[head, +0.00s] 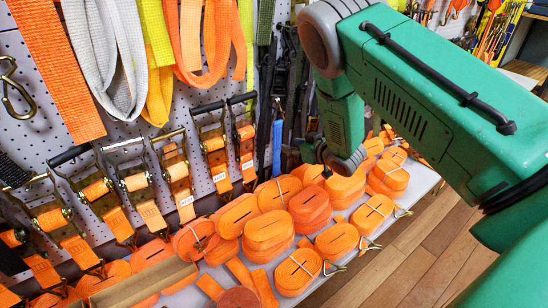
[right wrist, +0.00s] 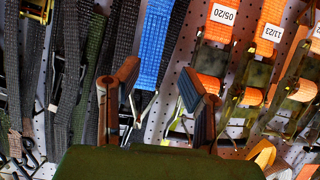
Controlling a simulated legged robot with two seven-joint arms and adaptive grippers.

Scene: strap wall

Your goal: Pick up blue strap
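The blue strap (head: 277,148) hangs on the pegboard wall among dark straps in the head view. In the right wrist view the blue strap (right wrist: 153,45) runs down from the top edge, with a pale metal piece near its lower end. My right gripper (right wrist: 158,78) is open, its two fingers apart on either side of the strap's lower part in the picture. I cannot tell whether the strap is between the fingers in depth; none of it looks gripped. In the head view my green right arm hides most of the right gripper. My left gripper is not in view.
Black straps (right wrist: 75,60) hang close to the left of the blue one, and orange ratchet straps (right wrist: 215,60) to the right. Below, a light table (head: 420,182) holds many rolled orange straps (head: 268,232). Wooden floor lies at the right.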

